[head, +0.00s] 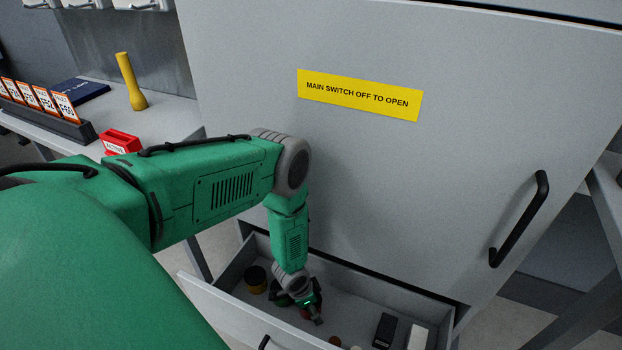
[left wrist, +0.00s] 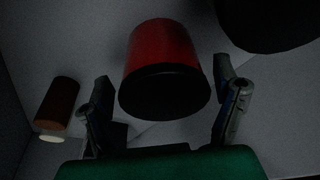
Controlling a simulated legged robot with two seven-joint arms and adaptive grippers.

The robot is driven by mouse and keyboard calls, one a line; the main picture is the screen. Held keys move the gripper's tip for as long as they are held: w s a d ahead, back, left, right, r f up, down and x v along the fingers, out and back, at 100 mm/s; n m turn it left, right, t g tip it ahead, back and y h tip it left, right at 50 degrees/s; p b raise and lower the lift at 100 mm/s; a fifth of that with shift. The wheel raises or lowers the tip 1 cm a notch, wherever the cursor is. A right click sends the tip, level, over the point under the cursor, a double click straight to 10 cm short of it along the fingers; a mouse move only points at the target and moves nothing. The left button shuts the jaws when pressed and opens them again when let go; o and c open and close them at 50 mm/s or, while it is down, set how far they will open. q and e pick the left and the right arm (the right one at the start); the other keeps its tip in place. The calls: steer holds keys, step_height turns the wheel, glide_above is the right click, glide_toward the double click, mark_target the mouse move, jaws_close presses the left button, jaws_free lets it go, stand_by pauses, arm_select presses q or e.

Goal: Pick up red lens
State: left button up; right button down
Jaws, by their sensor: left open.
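The red lens (left wrist: 162,55) is a red cylinder with a black end, seen in the left wrist view between the two fingers of my left gripper (left wrist: 162,105). The fingers stand apart on either side of it, with a gap visible at each side. In the head view my left gripper (head: 313,310) reaches down into the open drawer (head: 240,308), and only a small red patch of the lens (head: 304,313) shows beside it. The rest of the lens is hidden by the gripper there. My right gripper is in neither view.
A black and yellow round piece (head: 256,279) lies left in the drawer; a black block (head: 384,331) and a white block (head: 417,337) lie right. A brownish cylinder (left wrist: 58,108) and a large dark object (left wrist: 268,22) flank the lens. The cabinet panel (head: 400,190) rises behind.

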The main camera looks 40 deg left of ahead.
arm_select(q)
steer(key=shift+x, duration=0.85)
steer(key=shift+a+f, duration=0.1)
steer(key=shift+a, duration=0.15)
steer(key=c, duration=1)
steer(key=shift+c, duration=0.9)
steer(key=shift+d, duration=0.15)
